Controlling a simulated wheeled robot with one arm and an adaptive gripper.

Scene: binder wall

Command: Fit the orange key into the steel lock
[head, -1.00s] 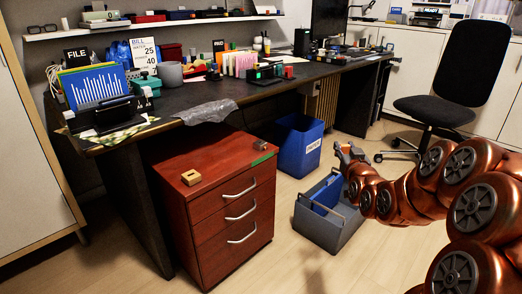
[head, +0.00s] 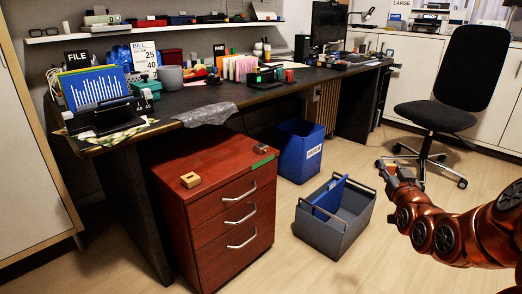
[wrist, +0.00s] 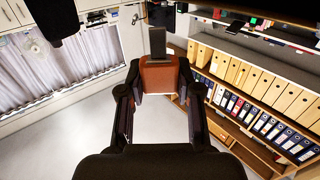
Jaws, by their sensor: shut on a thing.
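My gripper (head: 396,172) is held out over the floor, to the right of the grey tote in the head view. In the wrist view my gripper (wrist: 157,92) is shut on the orange key (wrist: 158,77), an orange-brown block with a dark upright piece at its far end. In the head view the key is too small to make out clearly. I cannot pick out a steel lock for certain. A small tan block with a dark opening (head: 190,180) sits on top of the red drawer cabinet, well left of my gripper.
The red cabinet (head: 222,215) stands under the cluttered dark desk (head: 200,98). A grey-blue tote (head: 345,238) and a blue bin (head: 298,150) stand on the floor beside it. An office chair (head: 455,85) is behind my gripper. Binder shelves (wrist: 255,85) show in the wrist view.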

